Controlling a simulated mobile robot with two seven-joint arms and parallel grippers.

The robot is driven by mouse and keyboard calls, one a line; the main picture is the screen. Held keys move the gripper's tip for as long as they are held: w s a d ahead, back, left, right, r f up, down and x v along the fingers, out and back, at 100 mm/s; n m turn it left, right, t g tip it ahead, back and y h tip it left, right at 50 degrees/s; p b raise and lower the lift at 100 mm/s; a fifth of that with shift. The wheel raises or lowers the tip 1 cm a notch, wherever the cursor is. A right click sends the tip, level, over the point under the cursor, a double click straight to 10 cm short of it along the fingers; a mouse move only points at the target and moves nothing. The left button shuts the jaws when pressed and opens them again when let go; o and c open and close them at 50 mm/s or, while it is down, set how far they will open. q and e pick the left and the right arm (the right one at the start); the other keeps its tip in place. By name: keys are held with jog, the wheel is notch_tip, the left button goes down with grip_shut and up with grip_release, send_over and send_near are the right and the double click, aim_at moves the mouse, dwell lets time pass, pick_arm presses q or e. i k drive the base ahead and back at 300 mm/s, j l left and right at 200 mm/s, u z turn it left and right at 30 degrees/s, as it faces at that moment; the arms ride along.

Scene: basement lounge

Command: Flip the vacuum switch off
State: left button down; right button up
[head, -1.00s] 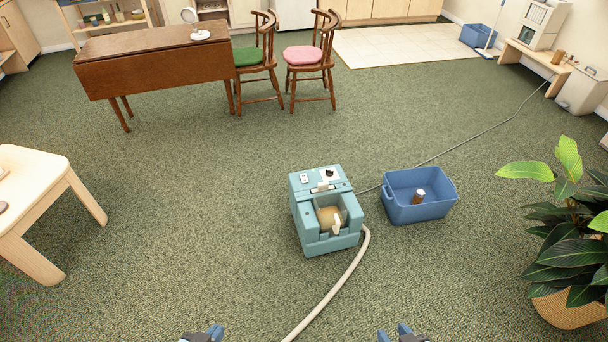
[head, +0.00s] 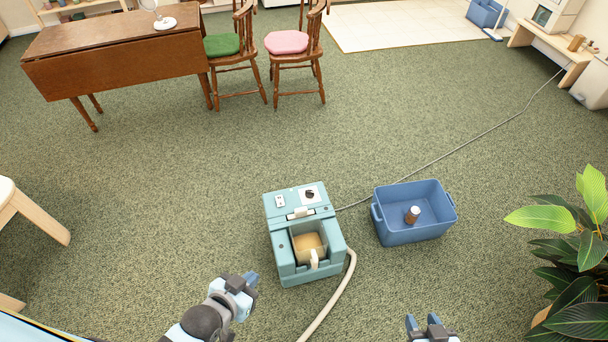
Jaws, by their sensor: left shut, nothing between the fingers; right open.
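The teal vacuum (head: 283,222) stands on the green carpet in the middle of the head view. Its top carries a small white switch plate (head: 280,201) at the left and a black dial on a white plate (head: 310,195) at the right. A pale hose (head: 337,305) runs from its right side toward me. My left gripper (head: 249,281) is shut and empty, just in front of the vacuum's lower left corner and apart from it. My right gripper (head: 424,323) is open and empty at the bottom edge. The switch's position is too small to tell.
A blue bin (head: 400,237) with a brown bottle (head: 412,215) stands right of the vacuum. A grey cord (head: 440,155) runs back right. A leafy plant (head: 575,250) stands at the right, a pale table (head: 35,215) at the left. Carpet left of the vacuum is clear.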

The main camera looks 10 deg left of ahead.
aim_at(279, 200)
jog(key=i+z, duration=0.2)
jog(key=i, duration=0.25)
jog(key=i+j+z, duration=0.15)
jog(key=i, duration=0.3)
